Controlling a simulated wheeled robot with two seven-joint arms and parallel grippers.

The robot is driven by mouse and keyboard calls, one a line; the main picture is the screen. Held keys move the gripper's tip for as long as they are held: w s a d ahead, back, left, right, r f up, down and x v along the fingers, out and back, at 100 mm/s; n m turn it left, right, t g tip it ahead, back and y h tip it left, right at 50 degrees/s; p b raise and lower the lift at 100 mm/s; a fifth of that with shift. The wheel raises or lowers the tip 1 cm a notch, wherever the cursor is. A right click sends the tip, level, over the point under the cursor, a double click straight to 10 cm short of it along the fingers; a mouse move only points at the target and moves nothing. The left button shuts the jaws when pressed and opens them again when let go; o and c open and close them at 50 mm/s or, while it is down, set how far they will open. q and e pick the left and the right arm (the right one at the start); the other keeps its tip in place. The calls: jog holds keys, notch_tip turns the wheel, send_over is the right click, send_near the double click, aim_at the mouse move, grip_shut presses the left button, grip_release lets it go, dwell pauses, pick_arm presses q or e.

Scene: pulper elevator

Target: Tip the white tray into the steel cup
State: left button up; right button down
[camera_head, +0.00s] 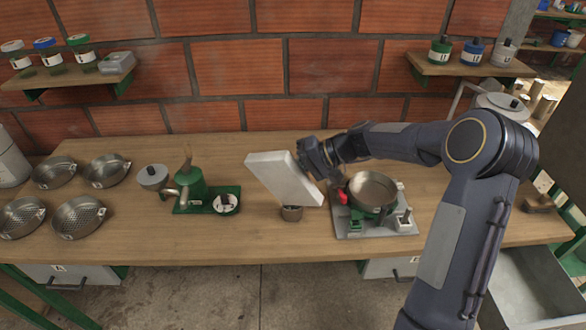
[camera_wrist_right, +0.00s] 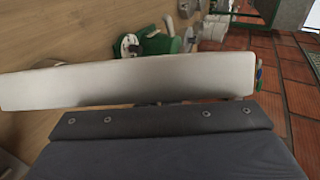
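The white tray (camera_head: 284,177) is held tilted above the wooden table in the head view, its low end at the right. It also fills the middle of the right wrist view (camera_wrist_right: 130,84). My right gripper (camera_head: 318,158) is at the tray's right side, and the tray stays raised against it; the fingers are mostly hidden. A small steel cup (camera_head: 292,213) stands on the table just below the tray's lower edge, partly covered by the tray. I cannot see what the tray holds. My left gripper is not in view.
A scale-like stand with a steel pan (camera_head: 371,190) is close to the right of the cup. A green grinder (camera_head: 190,187) stands to the left. Several perforated steel bowls (camera_head: 78,217) sit at the far left. The front strip of the table (camera_head: 200,243) is clear.

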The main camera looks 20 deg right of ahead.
jog(key=s+a+f+n+t+h+b, duration=0.2)
jog(key=f+b, duration=0.4)
jog(key=b, duration=0.7)
jog(key=s+a+f+n+t+h+b, duration=0.3)
jog(key=s+f+n+t+b, duration=0.3)
jog(key=b, duration=0.7)
jog(key=shift+s+a+f+h, duration=0.25)
jog(key=shift+a+f, duration=0.35)
jog(key=shift+a, duration=0.3)
